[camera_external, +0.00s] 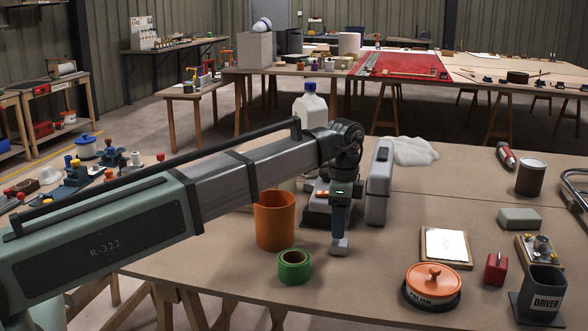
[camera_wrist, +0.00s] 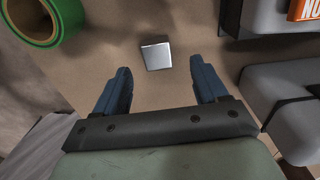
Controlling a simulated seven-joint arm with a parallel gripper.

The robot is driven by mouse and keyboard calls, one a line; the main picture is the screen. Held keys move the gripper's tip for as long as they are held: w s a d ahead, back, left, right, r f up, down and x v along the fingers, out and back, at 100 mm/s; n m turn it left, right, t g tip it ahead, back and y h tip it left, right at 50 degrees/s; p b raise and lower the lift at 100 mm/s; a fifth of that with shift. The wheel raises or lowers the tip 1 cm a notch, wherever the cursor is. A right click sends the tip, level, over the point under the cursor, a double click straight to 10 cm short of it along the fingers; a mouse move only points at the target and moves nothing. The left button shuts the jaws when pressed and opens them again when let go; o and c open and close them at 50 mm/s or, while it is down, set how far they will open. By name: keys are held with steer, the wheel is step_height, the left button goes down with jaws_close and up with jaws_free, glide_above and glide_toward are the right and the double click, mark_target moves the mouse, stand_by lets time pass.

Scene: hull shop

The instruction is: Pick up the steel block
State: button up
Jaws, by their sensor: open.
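The steel block (camera_wrist: 157,56) is a small bright silver block on the brown tabletop in the wrist view. It lies between the lines of my two blue fingers, near and slightly beyond their tips. My gripper (camera_wrist: 160,72) is open, with bare table showing between its fingers. In the external view my gripper (camera_external: 340,226) points down at the table, and a small grey block (camera_external: 339,247) shows at its lower end. Whether the fingers touch it is unclear there.
A green tape roll (camera_external: 294,266) and orange cup (camera_external: 274,220) stand left of my gripper. A grey case (camera_external: 380,181) stands close behind right. A polish tin (camera_external: 432,286) and framed white plate (camera_external: 446,247) lie right. The tabletop between is clear.

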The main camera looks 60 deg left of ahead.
mark_target(340, 241)
steer(key=shift+s+d+f, duration=0.1)
steer(key=shift+f, duration=1.3)
steer(key=shift+d+f, duration=0.1)
steer(key=shift+f, duration=1.3)
jaws_close()
